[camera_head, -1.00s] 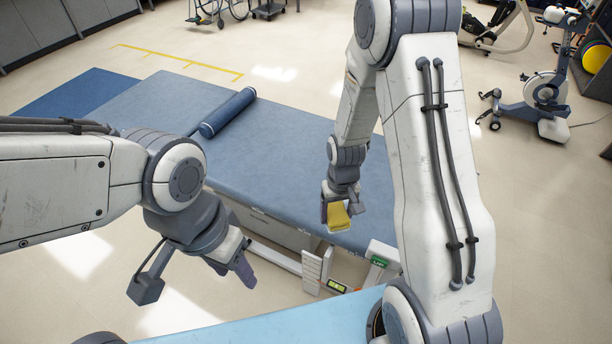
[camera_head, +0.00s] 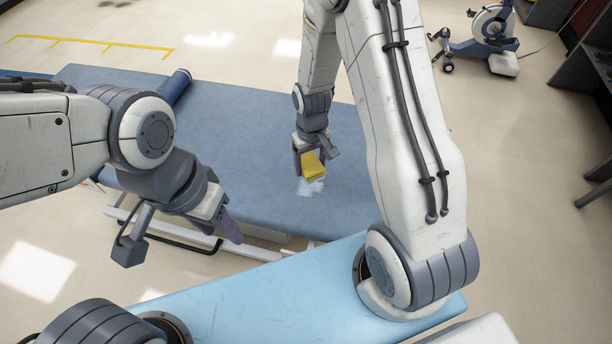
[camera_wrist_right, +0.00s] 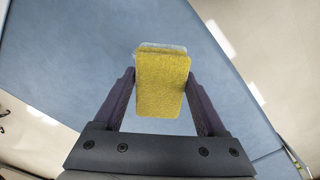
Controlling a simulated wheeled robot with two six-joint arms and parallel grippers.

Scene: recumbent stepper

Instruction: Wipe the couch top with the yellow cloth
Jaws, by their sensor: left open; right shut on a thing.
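The blue couch top (camera_head: 240,130) spans the middle of the head view, and it also fills much of the right wrist view (camera_wrist_right: 75,50). My right gripper (camera_head: 311,160) is shut on the folded yellow cloth (camera_head: 314,168), over the front part of the couch top. In the right wrist view the cloth (camera_wrist_right: 162,82) sits between the two fingers. A whitish patch (camera_head: 311,187) shows on the couch top just below the cloth. I cannot tell whether the cloth touches the surface. My left gripper (camera_head: 222,230) is open and empty, near the couch's front edge.
A dark blue roll (camera_head: 175,86) lies toward the couch's far left end. A light blue surface (camera_head: 260,290) is in the foreground, close to my arms. An exercise bike (camera_head: 490,40) stands at the back right.

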